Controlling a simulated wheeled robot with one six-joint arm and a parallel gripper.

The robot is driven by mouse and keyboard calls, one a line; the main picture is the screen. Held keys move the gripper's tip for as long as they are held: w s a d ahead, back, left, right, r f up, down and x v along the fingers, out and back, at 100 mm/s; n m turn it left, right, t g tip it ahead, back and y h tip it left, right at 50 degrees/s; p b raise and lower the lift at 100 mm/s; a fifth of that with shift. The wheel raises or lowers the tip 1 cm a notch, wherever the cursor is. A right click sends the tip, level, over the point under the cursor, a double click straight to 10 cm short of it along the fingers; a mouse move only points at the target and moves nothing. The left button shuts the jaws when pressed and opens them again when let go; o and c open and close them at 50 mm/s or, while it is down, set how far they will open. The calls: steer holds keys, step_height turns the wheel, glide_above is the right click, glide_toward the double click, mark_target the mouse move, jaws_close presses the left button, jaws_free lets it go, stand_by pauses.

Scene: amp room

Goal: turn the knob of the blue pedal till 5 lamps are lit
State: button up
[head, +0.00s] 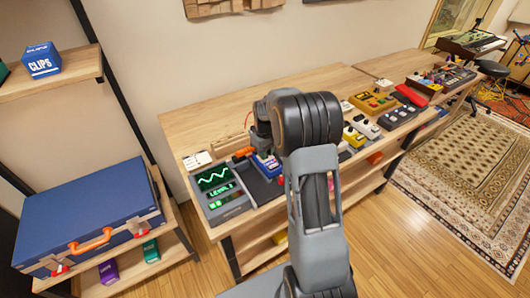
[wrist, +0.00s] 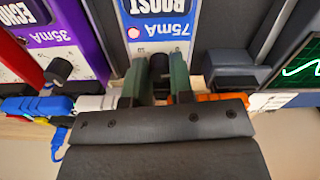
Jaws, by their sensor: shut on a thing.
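The blue pedal (wrist: 172,30) with BOOST and 75mA on its face, upside down, fills the top middle of the wrist view. In the head view the blue pedal (head: 267,166) is partly covered by my arm. My gripper (wrist: 157,80) has its two dark green fingers on either side of the pedal's black knob (wrist: 158,66) and is shut on it.
A purple ECHO pedal (wrist: 62,38) stands close on one side, with an orange plug (wrist: 215,98) and white plug (wrist: 92,102) near my fingers. More pedals and boxes line the wooden bench (head: 215,125) to the right. A blue case (head: 85,220) sits on the left shelf.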

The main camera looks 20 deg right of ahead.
jaws_close()
steer(key=shift+m, duration=2.2)
steer(key=o, duration=0.8)
jaws_free()
steer(key=shift+c, duration=0.2)
step_height(320, 180, up, 14)
steer(key=shift+w, duration=0.1)
